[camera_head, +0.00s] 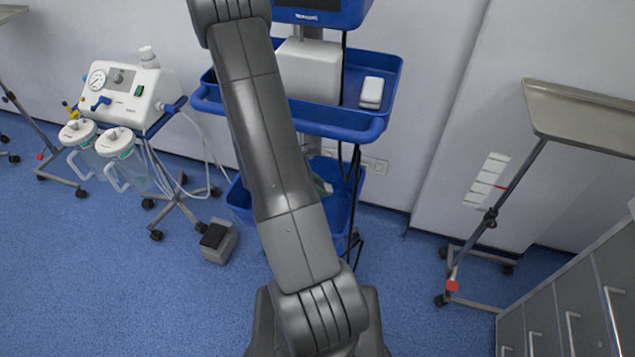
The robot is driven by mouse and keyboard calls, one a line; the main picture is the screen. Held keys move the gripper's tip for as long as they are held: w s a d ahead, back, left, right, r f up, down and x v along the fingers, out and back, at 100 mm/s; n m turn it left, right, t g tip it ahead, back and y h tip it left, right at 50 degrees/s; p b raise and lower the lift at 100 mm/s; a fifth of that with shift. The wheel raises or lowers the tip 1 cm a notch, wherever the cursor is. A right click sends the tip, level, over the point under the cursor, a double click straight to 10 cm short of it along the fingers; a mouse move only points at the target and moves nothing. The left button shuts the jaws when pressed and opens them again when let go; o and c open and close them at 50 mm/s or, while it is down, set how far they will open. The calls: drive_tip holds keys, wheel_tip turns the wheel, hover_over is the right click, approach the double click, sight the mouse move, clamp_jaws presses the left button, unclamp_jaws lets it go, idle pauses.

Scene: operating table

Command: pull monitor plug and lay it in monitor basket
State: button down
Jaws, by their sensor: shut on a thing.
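The blue monitor (322,14) is partly in view at the top, on a cart with a blue upper shelf (345,122). Below it a blue basket (340,212) hangs on the same cart; my arm hides much of its left part, and a small pale green item shows inside. Black cables (357,165) run down the cart's right side past the basket. A white wall socket strip (375,166) is on the wall behind; I cannot make out a plug in it. My arm crosses the middle of the view and leaves at the top; my gripper is out of view.
A white suction unit (127,92) with two clear jars stands on a wheeled stand at left. A grey foot pedal (219,241) lies on the floor. At right are a metal tray stand (585,112) and grey drawers (570,310). Blue floor is open at lower left.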

drive_tip(key=shift+f+b, duration=2.35)
drive_tip(key=shift+f, duration=1.15)
drive_tip(key=c, duration=1.1)
unclamp_jaws()
drive_tip(key=shift+o, duration=0.2)
drive_tip(key=p+v, duration=0.3)
drive_tip(key=v, duration=1.1)
drive_tip(key=shift+d+f, duration=0.1)
drive_tip(key=b+x, duration=0.3)
drive_tip(key=x, duration=1)
drive_tip(key=shift+d+f, duration=0.15)
drive_tip(key=shift+f, duration=0.1)
wheel_tip(320, 180, up, 3)
drive_tip(key=shift+f+p, duration=0.1)
drive_tip(key=shift+p, duration=1)
drive_tip(key=shift+r+p, duration=0.3)
drive_tip(key=shift+r, duration=0.1)
